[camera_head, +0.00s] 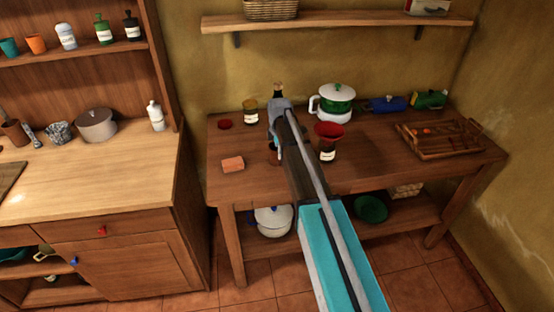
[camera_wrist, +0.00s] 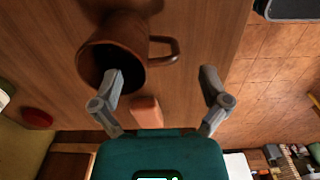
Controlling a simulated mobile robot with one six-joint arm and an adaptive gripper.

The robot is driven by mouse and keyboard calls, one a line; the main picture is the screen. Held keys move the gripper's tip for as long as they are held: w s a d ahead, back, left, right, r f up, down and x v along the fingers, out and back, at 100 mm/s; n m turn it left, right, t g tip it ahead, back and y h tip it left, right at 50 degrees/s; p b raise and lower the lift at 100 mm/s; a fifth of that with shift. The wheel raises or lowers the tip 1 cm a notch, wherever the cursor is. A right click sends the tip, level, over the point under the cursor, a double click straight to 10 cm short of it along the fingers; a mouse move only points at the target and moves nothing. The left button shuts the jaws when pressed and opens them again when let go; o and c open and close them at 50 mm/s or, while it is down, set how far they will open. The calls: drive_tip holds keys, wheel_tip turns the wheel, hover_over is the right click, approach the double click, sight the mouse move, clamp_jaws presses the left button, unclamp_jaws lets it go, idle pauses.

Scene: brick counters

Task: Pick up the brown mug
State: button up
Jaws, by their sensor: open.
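The brown mug (camera_wrist: 88,57) is large at the upper left of the wrist view, its dark opening facing the camera and its handle pointing right. My gripper (camera_wrist: 161,74) is open and empty. Its left fingertip overlaps the mug's opening in the picture; whether it is inside or only in front, I cannot tell. The right fingertip is clear of the mug, and the handle shows between the two. In the head view my arm hides most or all of the mug and the fingers.
An orange block (camera_wrist: 146,112) lies close to the mug, also in the head view (camera_head: 232,164). A red dish (camera_head: 225,124) is behind it. A wooden tray (camera_head: 470,148) is farther right.

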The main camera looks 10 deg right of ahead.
drive_tip(key=shift+f+b, duration=1.85)
drive_tip(key=shift+f, duration=0.3)
clamp_jaws()
drive_tip(key=shift+r, duration=0.1)
drive_tip(key=shift+r+p, duration=1.25)
drive_tip(key=shift+p, duration=0.05)
drive_tip(key=s+a+r+p, duration=0.1)
drive_tip(key=s+r+p, duration=0.9)
drive_tip(key=s, duration=0.4)
drive_tip(key=shift+r, duration=0.2)
